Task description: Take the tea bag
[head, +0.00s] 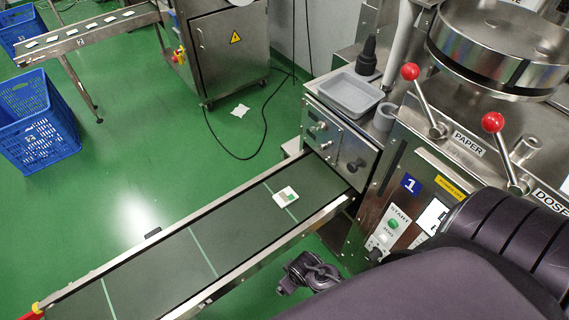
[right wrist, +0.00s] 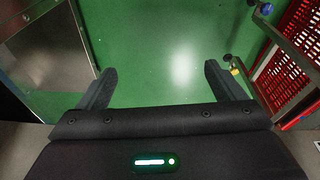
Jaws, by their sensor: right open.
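A small white tea bag (head: 285,197) with a green and tan label lies flat on the dark green conveyor belt (head: 240,221), near the belt's machine end, in the head view. My right gripper (head: 308,272) hangs beside the belt's front rail, below and to the right of the tea bag, and apart from it. In the right wrist view my right gripper (right wrist: 158,85) has its two fingers wide apart, with only green floor between them. The tea bag is not in the right wrist view. My left gripper is not in view.
The packing machine (head: 400,215), with red-knobbed levers, stands right of the belt. A grey tray (head: 351,94) sits on it. A blue crate (head: 38,122) stands on the floor at left. Another conveyor (head: 85,35) carries several bags. A red crate (right wrist: 300,60) shows in the right wrist view.

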